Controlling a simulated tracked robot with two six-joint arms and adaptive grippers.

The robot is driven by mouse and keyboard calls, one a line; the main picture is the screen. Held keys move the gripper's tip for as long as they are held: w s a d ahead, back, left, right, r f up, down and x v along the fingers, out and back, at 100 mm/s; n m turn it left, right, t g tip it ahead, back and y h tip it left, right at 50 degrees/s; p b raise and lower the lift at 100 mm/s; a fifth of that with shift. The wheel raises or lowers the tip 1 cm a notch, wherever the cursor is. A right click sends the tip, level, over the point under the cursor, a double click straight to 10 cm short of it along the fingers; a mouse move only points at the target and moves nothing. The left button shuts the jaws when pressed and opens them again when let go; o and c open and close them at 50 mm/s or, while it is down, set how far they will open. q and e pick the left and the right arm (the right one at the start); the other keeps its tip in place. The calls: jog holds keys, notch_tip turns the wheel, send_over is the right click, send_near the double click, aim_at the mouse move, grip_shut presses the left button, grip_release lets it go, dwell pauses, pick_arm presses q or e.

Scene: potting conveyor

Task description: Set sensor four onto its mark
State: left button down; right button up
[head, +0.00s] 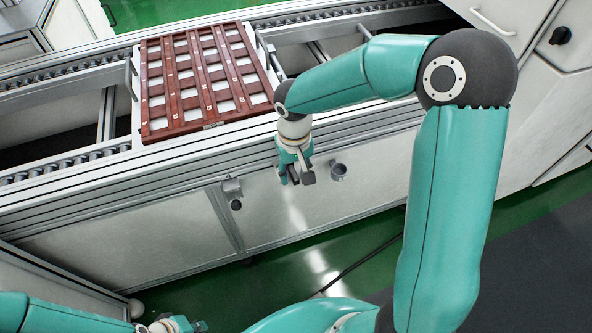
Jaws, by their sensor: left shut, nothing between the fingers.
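My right gripper (297,180) hangs in front of the conveyor's near side, below its edge and right of the rack; whether its fingers are open or shut is too small to tell. My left gripper (190,325) is at the bottom edge of the head view, low and partly cut off, shut and empty. No numbered sensor or mark can be made out. A small grey cylinder (338,172) sits on the conveyor's front panel just right of the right gripper. A small grey fitting with a dark round end (234,191) sits on the panel to its left.
A red-brown slatted rack (205,126) with pale squares in its openings lies on the roller conveyor (70,153). A white cabinet with a black knob (560,35) stands at right. A dark cable (362,258) crosses the green floor (240,290).

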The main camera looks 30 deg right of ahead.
aim_at(294, 175)
notch_tip(294, 175, up, 12)
dwell(0.7)
jog(key=shift+f, duration=0.1)
dwell(0.3)
